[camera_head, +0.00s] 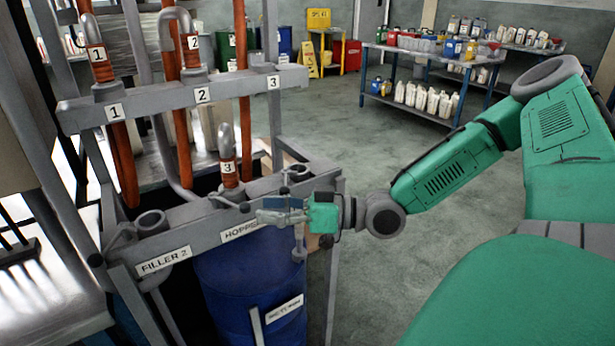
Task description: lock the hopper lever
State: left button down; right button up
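The hopper station, marked by the HOPPER label (243,229), is on the front rail of the grey frame. The hooked grey nozzle numbered 3 (229,168) stands upright in the socket there. A thin grey lever (226,202) reaches right from the socket's base toward my gripper. My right gripper (272,211) is at the rail, just right of the nozzle and above the blue drum. Its fingers are close to the lever's end; contact and finger gap are too small to make out. My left gripper is out of view.
The blue drum (248,280) stands under the rail. An empty-looking round socket (151,222) sits above the FILLER 2 label (165,260). Nozzles 1 (98,55) and 2 (192,45) hang on the upper rail (150,103). Open floor lies right of the frame.

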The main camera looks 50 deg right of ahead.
jog(key=v, duration=0.7)
